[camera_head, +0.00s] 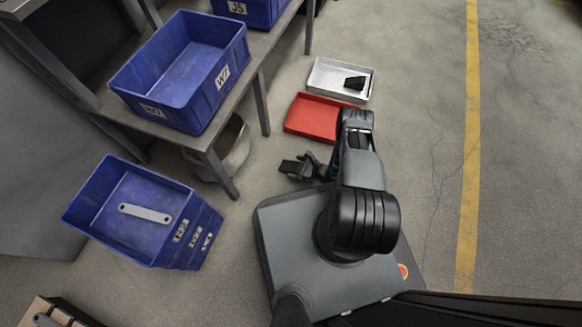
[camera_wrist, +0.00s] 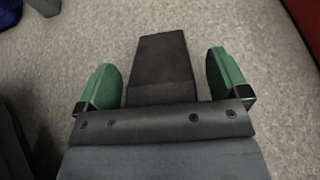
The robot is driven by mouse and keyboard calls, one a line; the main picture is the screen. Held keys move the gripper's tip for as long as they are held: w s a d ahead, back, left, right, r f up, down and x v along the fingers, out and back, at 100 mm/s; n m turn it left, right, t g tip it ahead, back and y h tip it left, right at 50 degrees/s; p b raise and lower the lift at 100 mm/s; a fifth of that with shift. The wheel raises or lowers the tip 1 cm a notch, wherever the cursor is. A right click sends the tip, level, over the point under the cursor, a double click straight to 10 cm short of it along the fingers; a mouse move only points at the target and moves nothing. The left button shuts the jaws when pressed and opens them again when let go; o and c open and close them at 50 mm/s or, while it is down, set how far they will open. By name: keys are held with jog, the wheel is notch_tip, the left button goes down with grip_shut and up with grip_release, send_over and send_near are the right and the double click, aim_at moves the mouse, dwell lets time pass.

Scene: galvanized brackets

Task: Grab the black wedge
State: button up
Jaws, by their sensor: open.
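A black wedge (camera_wrist: 163,62) lies on the concrete floor in the wrist view, its tapered end pointing away from my gripper. My gripper (camera_wrist: 165,82) is open, with one green finger on each side of the wedge and a gap on both sides. The wedge's near end is hidden behind the gripper's front edge. In the head view my gripper (camera_head: 298,168) is low over the floor, left of my arm, with the dark wedge (camera_head: 287,167) at its tips. A second black wedge (camera_head: 355,83) lies in a silver tray (camera_head: 324,84) further back.
A red tray (camera_head: 310,118) sits on the floor just behind my gripper. A bench with blue bins (camera_head: 185,75) and a round container (camera_head: 236,150) beneath stand to the left. A stacked blue bin (camera_head: 105,205) holds a grey bracket (camera_head: 145,213). Floor to the right is clear.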

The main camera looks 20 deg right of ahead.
jog(key=shift+w+a+f, duration=0.2)
jog(key=shift+w+a, duration=0.1)
jog(key=shift+c, duration=0.2)
jog(key=c, duration=1.2)
